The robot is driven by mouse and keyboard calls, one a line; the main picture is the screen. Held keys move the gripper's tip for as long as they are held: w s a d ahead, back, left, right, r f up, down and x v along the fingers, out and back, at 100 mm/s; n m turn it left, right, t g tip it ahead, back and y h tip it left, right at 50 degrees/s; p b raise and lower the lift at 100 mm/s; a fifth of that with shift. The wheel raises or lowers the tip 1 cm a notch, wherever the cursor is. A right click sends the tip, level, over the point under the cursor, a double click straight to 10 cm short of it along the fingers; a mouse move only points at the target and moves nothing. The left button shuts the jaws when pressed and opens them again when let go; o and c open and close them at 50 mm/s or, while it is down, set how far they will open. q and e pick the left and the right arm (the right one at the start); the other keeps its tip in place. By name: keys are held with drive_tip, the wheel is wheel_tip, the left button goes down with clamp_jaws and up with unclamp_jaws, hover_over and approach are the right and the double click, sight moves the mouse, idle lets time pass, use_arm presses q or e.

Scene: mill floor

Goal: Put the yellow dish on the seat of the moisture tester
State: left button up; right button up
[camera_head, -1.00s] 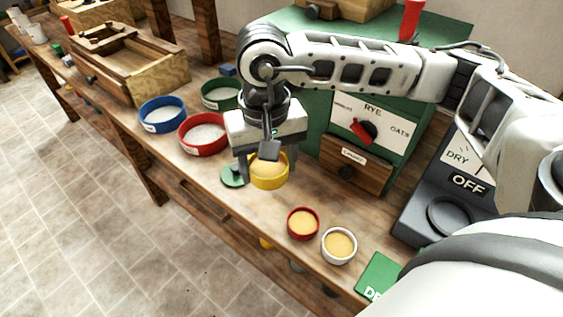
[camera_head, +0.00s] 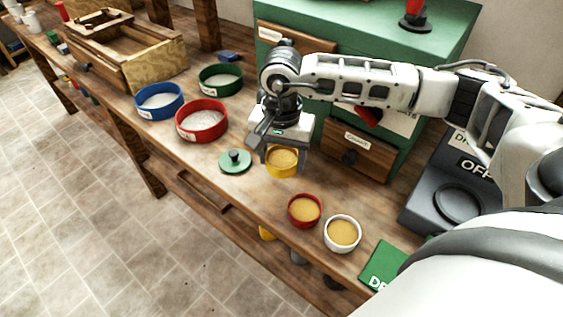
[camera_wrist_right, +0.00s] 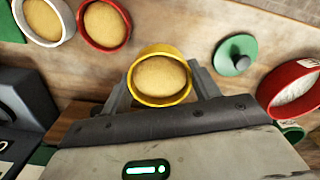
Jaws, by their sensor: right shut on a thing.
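The yellow dish (camera_head: 282,167), full of a tan material, is between the fingers of my right gripper (camera_head: 284,160), which is shut on it. In the right wrist view the yellow dish (camera_wrist_right: 160,78) sits upright between the two fingers (camera_wrist_right: 160,88) and looks larger than the other dishes. I cannot tell how far it is above the bench. The moisture tester (camera_head: 425,208) is the dark grey device at the right, marked OFF, with a round seat (camera_head: 458,204). The seat looks empty, and my right arm hides part of the tester. My left gripper is not in view.
A red dish (camera_head: 305,211) and a white dish (camera_head: 342,234) stand near the bench's front edge. A green lid (camera_head: 235,161) lies left of the gripper. The green mill cabinet (camera_head: 385,45) with its drawer (camera_head: 352,152) stands behind. A green card (camera_head: 382,265) lies before the tester.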

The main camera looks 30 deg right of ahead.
sight(281, 155)
drive_tip(key=w+f, duration=0.1)
drive_tip(key=w+d+f, duration=0.1)
drive_tip(key=f, duration=0.1)
drive_tip(key=shift+w+d+f, duration=0.2)
drive_tip(key=shift+w, duration=0.05)
drive_tip(key=shift+f+p, duration=0.5)
drive_tip(key=shift+f, duration=1.15)
drive_tip(key=shift+f, duration=0.1)
drive_tip(key=o, duration=1)
